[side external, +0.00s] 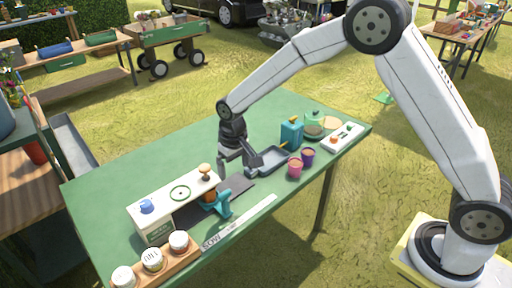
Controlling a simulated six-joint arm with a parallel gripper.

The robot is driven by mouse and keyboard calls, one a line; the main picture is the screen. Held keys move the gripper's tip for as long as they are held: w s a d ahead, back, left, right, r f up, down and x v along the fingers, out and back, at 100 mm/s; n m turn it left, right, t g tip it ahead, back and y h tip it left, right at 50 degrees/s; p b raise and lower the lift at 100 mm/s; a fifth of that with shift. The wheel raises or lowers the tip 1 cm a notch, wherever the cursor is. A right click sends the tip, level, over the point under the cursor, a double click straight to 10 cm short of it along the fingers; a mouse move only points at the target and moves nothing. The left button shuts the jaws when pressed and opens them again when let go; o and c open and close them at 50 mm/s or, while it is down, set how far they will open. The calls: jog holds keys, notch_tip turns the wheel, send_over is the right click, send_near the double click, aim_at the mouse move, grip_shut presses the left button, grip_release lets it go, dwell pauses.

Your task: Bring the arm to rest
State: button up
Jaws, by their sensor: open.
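My gripper (240,160) hangs over the middle of the green table (110,195), pointing down. Its fingers are apart and nothing shows between them. It is close to the left end of a grey-blue tray (272,160) and above a dark mat (238,186). Whether the fingers touch the tray or mat cannot be told from this view.
A white stand (172,204) with a blue knob and a teal tool (222,205) are left of my gripper. A wooden rack (158,264) holds white-lidded jars. Pink (295,168) and purple (307,157) cups and a teal box (292,134) stand to the right. The table's back left is clear.

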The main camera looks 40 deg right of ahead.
jog(key=s+d+r+t, duration=0.1)
jog(key=s+d, duration=0.3)
jog(key=s, duration=0.6)
jog(key=s+d+r+t, duration=0.1)
jog(key=s+d+r, duration=0.2)
jog(key=s, duration=0.7)
jog(key=shift+s+d+r, duration=0.15)
jog(key=shift+s+d, duration=0.25)
jog(key=shift+d, duration=0.75)
